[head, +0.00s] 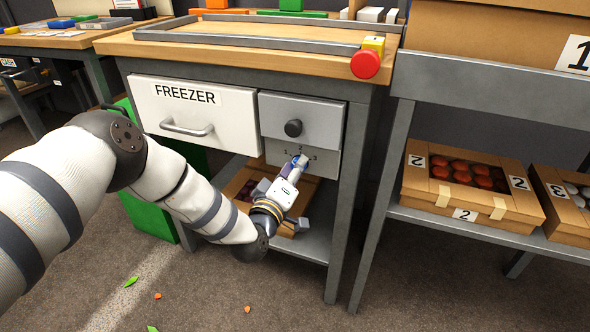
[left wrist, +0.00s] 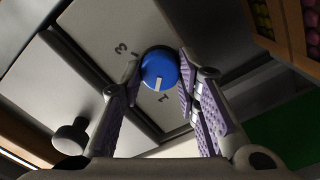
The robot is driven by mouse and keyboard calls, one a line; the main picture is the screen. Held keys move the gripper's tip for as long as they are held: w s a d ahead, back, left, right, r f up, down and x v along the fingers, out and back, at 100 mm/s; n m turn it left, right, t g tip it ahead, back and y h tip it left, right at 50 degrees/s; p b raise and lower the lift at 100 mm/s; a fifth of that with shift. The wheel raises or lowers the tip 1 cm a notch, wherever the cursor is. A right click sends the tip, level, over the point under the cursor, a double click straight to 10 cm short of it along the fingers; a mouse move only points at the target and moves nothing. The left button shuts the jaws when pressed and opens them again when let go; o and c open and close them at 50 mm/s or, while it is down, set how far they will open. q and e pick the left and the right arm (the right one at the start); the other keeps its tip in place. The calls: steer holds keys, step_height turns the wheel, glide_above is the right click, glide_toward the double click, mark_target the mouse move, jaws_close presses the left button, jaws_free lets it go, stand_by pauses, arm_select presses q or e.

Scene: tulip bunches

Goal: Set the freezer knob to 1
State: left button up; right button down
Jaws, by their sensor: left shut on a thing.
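The freezer knob (left wrist: 160,66) is a round blue dial with a white pointer mark, set on a grey panel (left wrist: 105,35). In the left wrist view the digits 3 and 1 show on the panel beside it, and the white mark points toward the 1. In the head view the panel is below the drawer with the dark round knob, and my gripper mostly covers the dial. My left gripper (left wrist: 158,88) is shut on the blue knob, one purple-padded finger on each side. It also shows in the head view (head: 299,163). My right gripper is not in view.
A white drawer (head: 190,112) labelled FREEZER has a bar handle (head: 187,129). A grey drawer with a dark round knob (head: 293,128) is above the panel. A red button (head: 365,65) is at the bench edge. A cardboard box (head: 470,205) stands on the right shelf.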

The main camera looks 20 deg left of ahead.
arm_select(q)
steer(key=shift+f+n, duration=0.1)
steer(key=shift+n, duration=1.3)
steer(key=o, duration=1.2)
steer(key=shift+s, duration=0.15)
steer(key=s, duration=1.1)
steer(key=shift+s+a, duration=0.2)
steer(key=shift+s, duration=0.2)
